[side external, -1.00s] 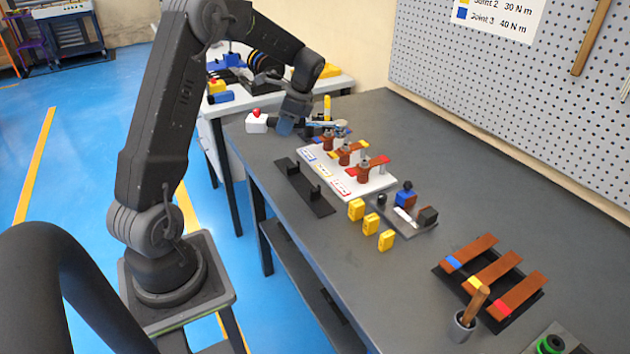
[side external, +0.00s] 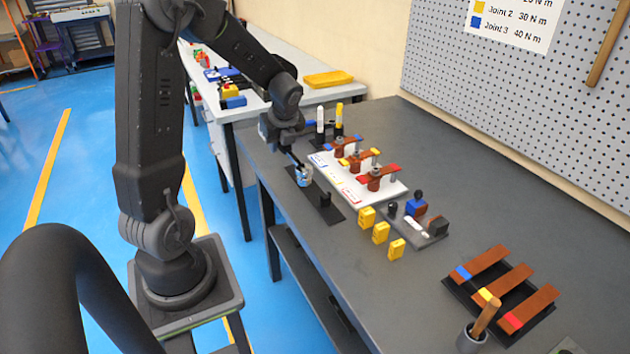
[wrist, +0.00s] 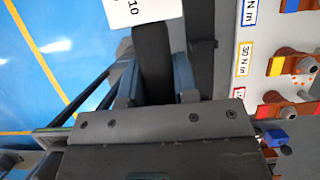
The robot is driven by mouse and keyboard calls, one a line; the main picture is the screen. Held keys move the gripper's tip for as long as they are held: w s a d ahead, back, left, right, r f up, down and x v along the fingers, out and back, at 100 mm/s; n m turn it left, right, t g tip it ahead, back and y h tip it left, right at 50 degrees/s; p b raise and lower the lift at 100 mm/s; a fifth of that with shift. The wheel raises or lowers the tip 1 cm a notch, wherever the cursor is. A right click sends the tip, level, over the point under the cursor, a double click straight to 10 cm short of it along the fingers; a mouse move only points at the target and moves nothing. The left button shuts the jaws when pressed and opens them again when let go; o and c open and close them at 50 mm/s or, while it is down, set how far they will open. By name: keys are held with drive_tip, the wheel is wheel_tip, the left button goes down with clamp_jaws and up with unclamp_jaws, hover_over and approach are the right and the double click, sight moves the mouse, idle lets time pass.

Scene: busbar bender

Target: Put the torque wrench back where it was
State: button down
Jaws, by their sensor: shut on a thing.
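My gripper (side external: 302,178) is at the far end of the black cradle with upright posts (side external: 322,205), low over the bench. In the wrist view my gripper (wrist: 155,85) is shut on a dark bar (wrist: 153,50), which I take to be the torque wrench's handle. A white tag reading "10" (wrist: 145,8) shows at its far end. Most of the wrench is hidden by my gripper and arm in the side view. I cannot tell whether it touches the cradle.
Right of the cradle stands the white board (side external: 345,185) with several copper joints. Yellow blocks (side external: 381,232) and a grey fixture (side external: 432,232) stand nearer. Two upright marker-like things (side external: 339,120) stand behind my gripper. The bench's left edge is close to the cradle; open floor lies beyond.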

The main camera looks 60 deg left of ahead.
drive_tip(key=w+d+f, duration=0.1)
drive_tip(key=w, duration=0.1)
drive_tip(key=w+d+f, duration=0.1)
drive_tip(key=w+f, duration=0.1)
drive_tip(key=w+d+f, duration=0.1)
drive_tip(key=w, duration=0.1)
drive_tip(key=shift+w+d+f, duration=0.2)
drive_tip(key=shift+d, duration=0.1)
drive_tip(key=shift+f, duration=2.05)
drive_tip(key=shift+f, duration=0.5)
drive_tip(key=c, duration=0.9)
unclamp_jaws()
